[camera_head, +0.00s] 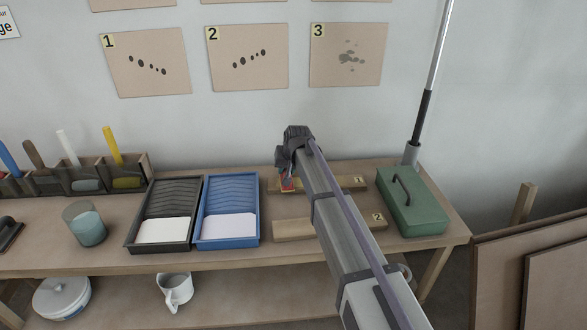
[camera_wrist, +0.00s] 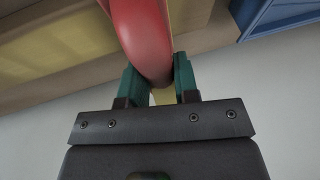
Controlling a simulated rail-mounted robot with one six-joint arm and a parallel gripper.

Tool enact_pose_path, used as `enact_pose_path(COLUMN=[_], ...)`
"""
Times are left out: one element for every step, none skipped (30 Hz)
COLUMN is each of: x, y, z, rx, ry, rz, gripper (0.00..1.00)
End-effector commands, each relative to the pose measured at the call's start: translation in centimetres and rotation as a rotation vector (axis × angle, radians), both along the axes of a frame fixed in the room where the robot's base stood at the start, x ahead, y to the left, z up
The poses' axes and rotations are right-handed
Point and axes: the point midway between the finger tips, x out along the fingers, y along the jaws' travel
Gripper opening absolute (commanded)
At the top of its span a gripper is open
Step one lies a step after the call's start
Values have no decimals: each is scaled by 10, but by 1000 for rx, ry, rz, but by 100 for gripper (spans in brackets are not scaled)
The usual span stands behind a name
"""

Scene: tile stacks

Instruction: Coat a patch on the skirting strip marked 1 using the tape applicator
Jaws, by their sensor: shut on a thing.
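The skirting strip marked 1 (camera_head: 345,182) lies along the back of the bench, with its middle hidden behind my arm. My gripper (camera_head: 287,172) is over its left end. In the wrist view, the green fingers of my gripper (camera_wrist: 158,78) are shut on a red rounded tool, the tape applicator (camera_wrist: 143,35). A small red and yellow part of the applicator (camera_head: 287,184) shows below my gripper in the head view, at the strip's left end. I cannot tell whether it touches the strip, and any coating there is hidden.
The strip marked 2 (camera_head: 292,230) lies nearer the bench's front edge. A blue tray (camera_head: 204,240) and a black tray (camera_head: 133,240) stand left. A green box (camera_head: 412,215) stands right. Sample boards (camera_head: 145,85) hang on the wall behind.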

Motion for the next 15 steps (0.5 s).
enact_pose_path(x=[0,0,0,0,-1,-1,-1,-1,-1,-1,-2,-2,-2,-3,-3], y=[2,2,2,2,3,5,8,10,14,17,21,26,29,32,35], z=[0,0,0,0,0,0,0,1,1,1,1,2,2,2,2], rx=[0,0,0,0,0,0,0,0,0,0,-1,-1,0,0,0], ry=[0,0,0,0,1,1,1,1,1,1,1,1,0,-1,0], rz=[1,1,1,1,1,2,2,2,2,2,2,2,3,3,2], gripper=[10,10,10,10,10,10,10,10,10,10,10,10,10,10,10])
